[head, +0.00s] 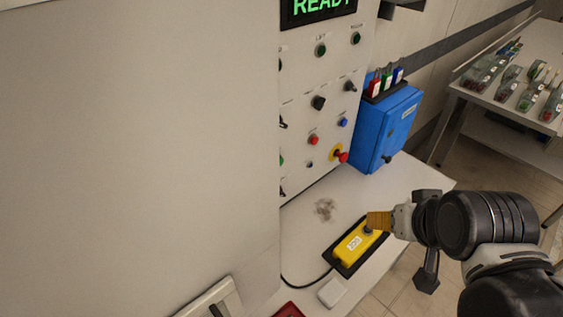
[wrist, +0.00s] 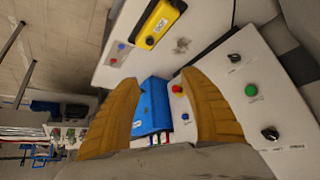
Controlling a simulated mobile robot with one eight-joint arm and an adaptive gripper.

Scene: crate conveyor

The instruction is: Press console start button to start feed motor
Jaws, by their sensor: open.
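The console panel (head: 330,90) has a display (head: 318,8) reading READY in green. Dark green buttons (head: 320,50) (head: 355,38) sit below the display; their labels are too small to read, so I cannot tell which is start. A green button (wrist: 251,90) between dark knobs shows in the wrist view. A red mushroom button on a yellow base (head: 340,155) is lower on the panel. The housing at left cuts off the panel's left edge. My gripper (head: 378,221) is low, right of the panel and over the yellow pendant's end. In the wrist view its fingers (wrist: 158,80) are open and empty.
A blue box (head: 387,128) hangs at the panel's right. A large pale housing (head: 140,150) fills the left. A table with several small items (head: 515,85) stands back right.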

